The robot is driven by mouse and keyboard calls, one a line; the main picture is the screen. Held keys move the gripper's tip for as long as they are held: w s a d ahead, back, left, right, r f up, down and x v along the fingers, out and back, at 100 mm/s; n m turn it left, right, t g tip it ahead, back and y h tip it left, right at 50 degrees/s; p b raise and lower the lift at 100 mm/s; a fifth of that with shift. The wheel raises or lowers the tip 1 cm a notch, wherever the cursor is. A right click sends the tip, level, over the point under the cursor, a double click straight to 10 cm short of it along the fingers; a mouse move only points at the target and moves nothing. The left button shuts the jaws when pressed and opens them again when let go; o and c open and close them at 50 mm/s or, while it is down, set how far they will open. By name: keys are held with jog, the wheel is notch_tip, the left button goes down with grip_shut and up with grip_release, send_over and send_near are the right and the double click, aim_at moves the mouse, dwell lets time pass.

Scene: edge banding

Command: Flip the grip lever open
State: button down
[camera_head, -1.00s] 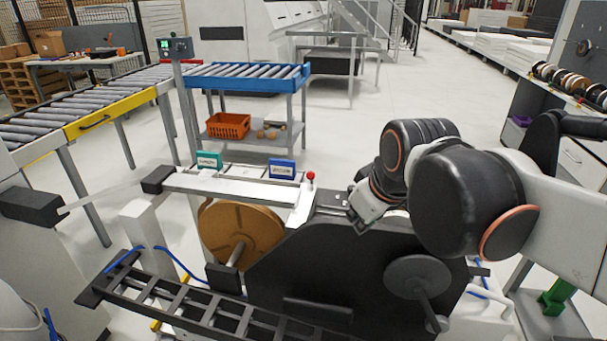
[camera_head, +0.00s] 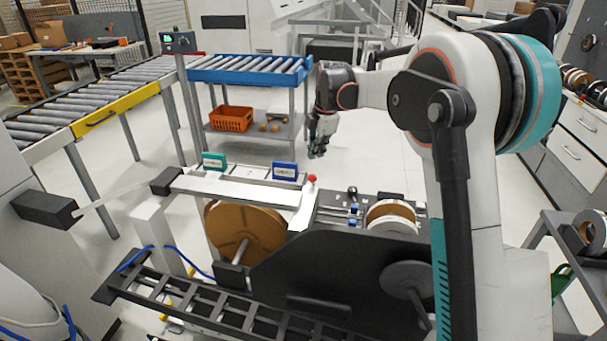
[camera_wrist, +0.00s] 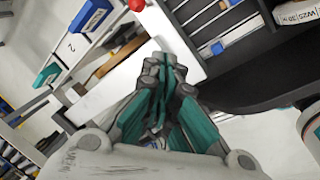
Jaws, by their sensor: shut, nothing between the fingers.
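A red-knobbed post (camera_head: 311,181) stands at the right end of the white rail on the edge banding machine. Its red knob also shows at the top of the wrist view (camera_wrist: 136,4). A small black knob (camera_head: 352,191) stands on the dark plate to its right, near small blue parts (camera_head: 354,210). I cannot tell which of these is the grip lever, or whether it is open. My gripper (camera_head: 316,154) hangs beyond the machine, above the knobs in the picture and apart from them. In the wrist view my gripper (camera_wrist: 166,62) has its fingers together and empty.
A banding roll (camera_head: 391,215) lies on the plate, right of the blue parts. Teal (camera_head: 214,161) and blue (camera_head: 285,170) labelled blocks stand along the white rail (camera_head: 240,190). A blue roller cart (camera_head: 250,70) stands behind. Floor between cart and machine is clear.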

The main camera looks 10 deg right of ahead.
jog(key=w+f+n+g+p, duration=0.1)
jog(key=w+f+n+p, duration=0.1)
jog(key=w+f+n, duration=0.3)
notch_tip(320, 180, down, 3)
jog(key=shift+w+a+r, duration=0.1)
jog(key=shift+w+a, duration=0.1)
jog(key=shift+w, duration=0.85)
jog(key=shift+f, duration=0.2)
jog(key=f+b, duration=0.1)
jog(key=f, duration=0.2)
jog(key=w+f, duration=0.1)
jog(key=f, duration=0.2)
jog(key=a+f+b, duration=0.1)
jog(key=f, duration=0.2)
jog(key=shift+w+f+b, duration=0.15)
jog(key=shift+f+b, duration=0.1)
jog(key=shift+b, duration=0.05)
